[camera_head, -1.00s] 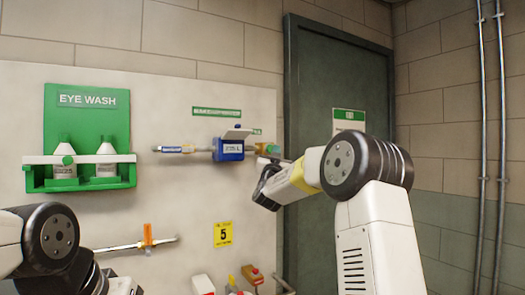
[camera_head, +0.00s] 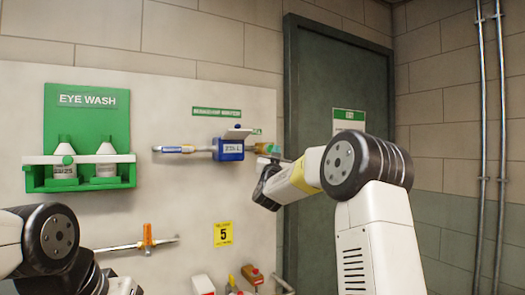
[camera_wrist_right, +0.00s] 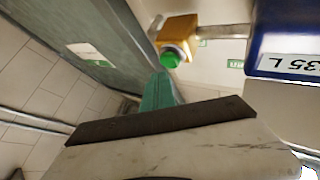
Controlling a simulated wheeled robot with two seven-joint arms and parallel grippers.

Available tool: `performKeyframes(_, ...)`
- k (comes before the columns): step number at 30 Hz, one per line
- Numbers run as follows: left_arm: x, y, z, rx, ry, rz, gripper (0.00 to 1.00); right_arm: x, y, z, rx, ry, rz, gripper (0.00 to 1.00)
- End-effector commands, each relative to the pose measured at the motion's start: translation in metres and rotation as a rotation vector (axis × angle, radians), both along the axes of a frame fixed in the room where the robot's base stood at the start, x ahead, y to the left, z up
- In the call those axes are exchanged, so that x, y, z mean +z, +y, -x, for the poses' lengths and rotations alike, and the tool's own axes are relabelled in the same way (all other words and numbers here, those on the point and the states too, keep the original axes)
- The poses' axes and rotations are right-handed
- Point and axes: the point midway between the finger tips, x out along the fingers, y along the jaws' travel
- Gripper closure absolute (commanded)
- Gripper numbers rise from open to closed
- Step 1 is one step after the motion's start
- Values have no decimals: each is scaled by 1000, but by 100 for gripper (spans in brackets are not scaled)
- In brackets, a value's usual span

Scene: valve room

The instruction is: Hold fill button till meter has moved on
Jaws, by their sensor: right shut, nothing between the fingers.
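A blue meter (camera_head: 229,150) with a raised lid sits on a pipe on the white wall panel. In the right wrist view the meter (camera_wrist_right: 290,64) shows, upside down, a display whose visible end looks like 35 L. The fill button (camera_wrist_right: 170,58) is green and sits on a yellow-orange box (camera_wrist_right: 178,28); that box also shows in the head view (camera_head: 261,148), right of the meter. My right gripper (camera_head: 270,158) is shut and empty, its tip close to the button. I cannot tell whether it touches. My left gripper is out of view.
The green eye wash station (camera_head: 88,115) with two bottles hangs at the left. Below it is a pipe with an orange valve handle (camera_head: 148,236). A yellow sign (camera_head: 223,233) is lower on the panel. A dark door (camera_head: 335,90) stands behind my right arm.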

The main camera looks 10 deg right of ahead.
Motion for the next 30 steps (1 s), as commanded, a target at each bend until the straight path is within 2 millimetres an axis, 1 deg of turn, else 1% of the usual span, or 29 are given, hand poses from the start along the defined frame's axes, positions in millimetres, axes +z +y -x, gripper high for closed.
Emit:
performKeyframes(18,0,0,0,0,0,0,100,0,0,0,0,0,0,100)
performKeyframes(30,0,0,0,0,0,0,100,0,3,-8,0,0,0,100)
